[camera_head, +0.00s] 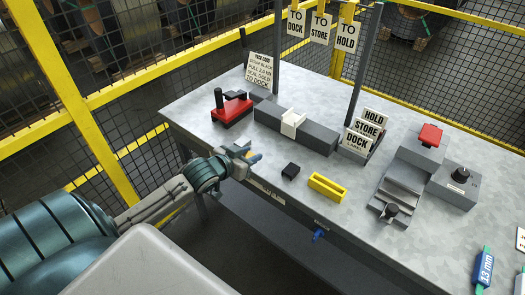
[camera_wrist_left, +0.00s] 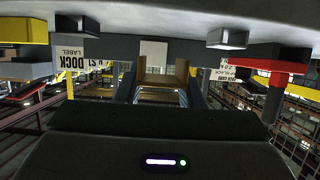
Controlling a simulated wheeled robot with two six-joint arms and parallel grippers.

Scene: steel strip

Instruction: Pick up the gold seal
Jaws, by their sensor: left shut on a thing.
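My left gripper (camera_head: 248,153) is at the near edge of the steel table, left of a small black block (camera_head: 290,170). In the left wrist view, its fingers (camera_wrist_left: 163,90) are shut on a gold-brown piece, which looks like the gold seal (camera_wrist_left: 162,77). In the head view the fingers mostly hide this piece. I cannot tell whether it touches the table. My right gripper is in neither view.
A yellow block (camera_head: 327,187) lies right of the black block. A grey device (camera_head: 402,184) stands right.

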